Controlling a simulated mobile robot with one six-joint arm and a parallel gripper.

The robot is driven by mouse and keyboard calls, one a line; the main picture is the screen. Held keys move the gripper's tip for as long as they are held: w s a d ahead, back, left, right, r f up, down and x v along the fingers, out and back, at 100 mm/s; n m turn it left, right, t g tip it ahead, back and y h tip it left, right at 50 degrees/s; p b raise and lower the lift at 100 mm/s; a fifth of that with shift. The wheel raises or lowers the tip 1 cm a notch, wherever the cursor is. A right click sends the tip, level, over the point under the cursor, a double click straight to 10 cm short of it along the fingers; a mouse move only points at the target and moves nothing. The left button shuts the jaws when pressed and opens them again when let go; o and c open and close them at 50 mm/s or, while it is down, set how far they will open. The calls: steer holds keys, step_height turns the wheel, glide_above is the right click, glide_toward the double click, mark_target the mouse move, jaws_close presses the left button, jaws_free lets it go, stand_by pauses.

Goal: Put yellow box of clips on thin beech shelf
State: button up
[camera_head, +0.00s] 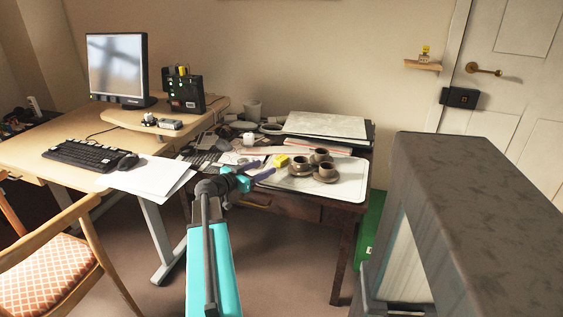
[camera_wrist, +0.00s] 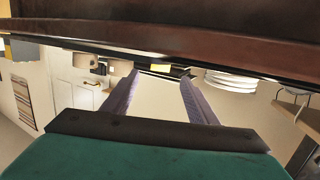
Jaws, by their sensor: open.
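The yellow box of clips (camera_head: 281,160) lies on the white tray (camera_head: 345,184) on the dark desk, left of several dark cups. A small yellow patch (camera_wrist: 160,67), probably the box, shows beyond my fingertips in the wrist view. My gripper (camera_head: 258,170) is open and empty, at the tray's left front edge, just short of the box. Its two purple fingers (camera_wrist: 161,77) stand apart in the wrist view. The thin beech shelf (camera_head: 423,66) is on the wall at right, by the door. A small yellow-and-clear item (camera_head: 425,53) stands on it.
Dark cups (camera_head: 326,172) on saucers stand close right of the box. Papers (camera_head: 324,125) and clutter lie behind the tray. A tall dark cabinet (camera_head: 480,200) fills the right foreground. A light desk with a monitor (camera_head: 117,67) and a chair (camera_head: 50,270) are at left.

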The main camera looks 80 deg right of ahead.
mark_target(277, 161)
steer(key=shift+x, duration=1.8)
steer(key=shift+d, duration=0.1)
steer(key=shift+x, duration=2.5)
steer(key=c, duration=1.3)
steer(key=shift+o, duration=0.2)
steer(key=shift+r, duration=0.25)
